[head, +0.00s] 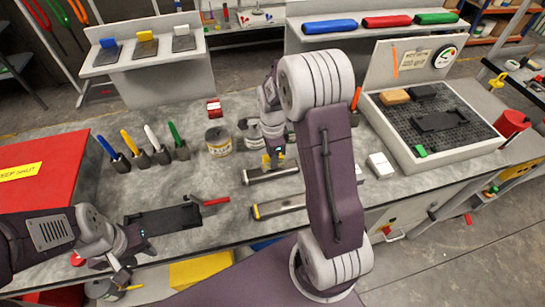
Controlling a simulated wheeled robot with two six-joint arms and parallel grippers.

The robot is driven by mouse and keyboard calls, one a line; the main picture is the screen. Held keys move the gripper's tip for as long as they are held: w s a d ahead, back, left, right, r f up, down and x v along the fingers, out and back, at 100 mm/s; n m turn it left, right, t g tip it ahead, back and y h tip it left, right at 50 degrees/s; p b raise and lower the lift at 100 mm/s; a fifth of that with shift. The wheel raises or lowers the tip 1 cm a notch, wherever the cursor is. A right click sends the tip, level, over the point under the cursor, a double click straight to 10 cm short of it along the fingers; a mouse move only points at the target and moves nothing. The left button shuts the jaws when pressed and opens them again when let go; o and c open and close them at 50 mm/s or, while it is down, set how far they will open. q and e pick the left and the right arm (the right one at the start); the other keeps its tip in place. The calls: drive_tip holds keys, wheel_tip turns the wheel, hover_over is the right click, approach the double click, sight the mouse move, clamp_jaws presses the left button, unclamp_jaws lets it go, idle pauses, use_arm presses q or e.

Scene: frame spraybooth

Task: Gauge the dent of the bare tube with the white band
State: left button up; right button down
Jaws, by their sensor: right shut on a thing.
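Two bare grey tubes lie on the grey bench near its middle: a rear tube (288,172) and a front tube (283,207). The front tube has a yellow mark at its left end. I cannot make out a white band on either. My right gripper (275,160) is over the rear tube, shut on a small yellow piece (266,161). The wrist partly hides it, and I cannot tell if it touches the tube. My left gripper (128,243) is at the front left, beside a flat black piece (168,220); its fingers are unclear.
Blue, yellow, white and green handled tools (151,136) stand in a row at the left, near a tin (218,141). A red box (40,175) fills the left end. A grey-walled tray (440,160) with a dial stands at the right. White blocks (380,165) lie before it.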

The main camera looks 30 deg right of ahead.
drive_tip(key=shift+f+b, duration=0.3)
drive_tip(key=shift+f, duration=0.25)
drive_tip(key=c, duration=1.1)
unclamp_jaws()
drive_tip(key=shift+o, duration=0.2)
wheel_tip(320, 180, up, 9)
drive_tip(key=shift+r, duration=0.1)
